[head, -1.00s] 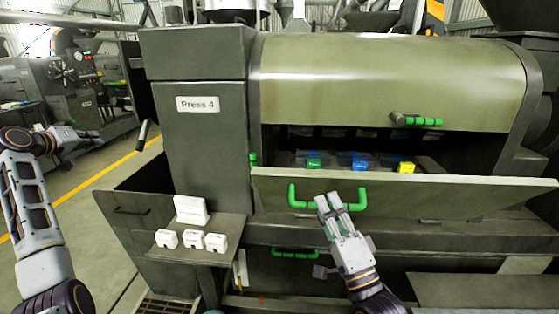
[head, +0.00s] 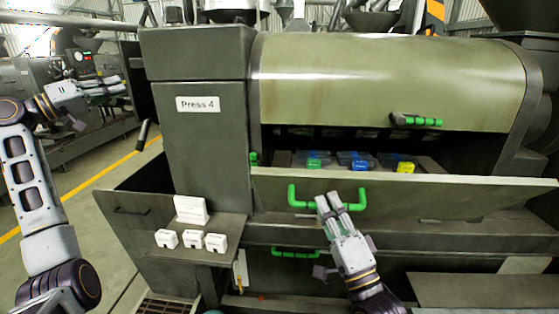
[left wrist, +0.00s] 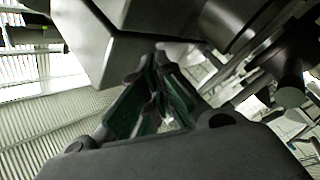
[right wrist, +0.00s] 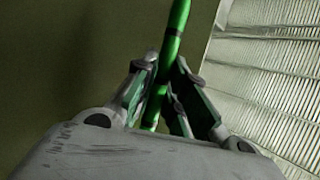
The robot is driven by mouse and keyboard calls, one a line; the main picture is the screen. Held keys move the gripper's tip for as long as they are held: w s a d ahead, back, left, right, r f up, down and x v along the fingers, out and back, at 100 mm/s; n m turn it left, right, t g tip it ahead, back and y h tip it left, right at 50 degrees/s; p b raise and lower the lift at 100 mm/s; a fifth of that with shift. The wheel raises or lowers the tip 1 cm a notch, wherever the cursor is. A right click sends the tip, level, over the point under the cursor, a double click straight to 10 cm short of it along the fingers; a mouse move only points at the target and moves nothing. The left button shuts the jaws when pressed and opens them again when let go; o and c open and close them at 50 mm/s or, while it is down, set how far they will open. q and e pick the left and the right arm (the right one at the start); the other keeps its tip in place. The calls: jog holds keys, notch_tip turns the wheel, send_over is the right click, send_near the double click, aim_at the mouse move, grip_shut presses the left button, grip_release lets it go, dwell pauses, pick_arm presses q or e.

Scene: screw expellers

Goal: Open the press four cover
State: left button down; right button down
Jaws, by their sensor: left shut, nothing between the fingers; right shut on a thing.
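Press 4 (head: 200,130) stands in the middle of the head view, with a rounded olive upper cover (head: 390,80) that has a green-gripped handle (head: 418,121). Below it a front flap cover (head: 440,198) is tilted outward, showing an opening above its top edge. My right gripper (head: 330,202) is shut on the flap's green U-shaped handle (head: 292,197). The right wrist view shows the fingers closed around the green bar (right wrist: 177,35). My left gripper (head: 120,86) is shut and empty, raised left of the press. Its closed fingers show in the left wrist view (left wrist: 158,65).
Blue, green and yellow items (head: 360,161) sit inside the opening. White boxes (head: 191,240) stand on a side shelf (head: 222,228) at the press's lower left. A lower green handle (head: 295,254) is below the flap. Floor with a yellow line is open at left.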

pick_arm(q)
jog(key=s+d+r+m+g+h, duration=0.3)
jog(key=d+g+h, duration=0.1)
jog(key=d, duration=0.2)
jog(key=s+d+r+m+g+h, duration=0.3)
jog(key=d, duration=0.2)
jog(key=s+d+f+m+g+y, duration=0.1)
jog(key=d+f+m+g, duration=0.1)
jog(key=d+f+g, duration=0.4)
jog(key=s+d+f+m+g+y, duration=0.1)
jog(key=d+f+g, duration=0.4)
jog(key=d+f, duration=0.8)
jog(key=d+m+y, duration=0.1)
jog(key=d, duration=0.5)
jog(key=shift+s+d+m+g, duration=0.15)
jog(key=shift+s+m+g, duration=0.25)
jog(key=shift+d+f, duration=0.1)
send_over(280, 183)
jog(key=w, duration=0.1)
jog(key=shift+w+f, duration=0.1)
jog(key=shift+f, duration=0.6)
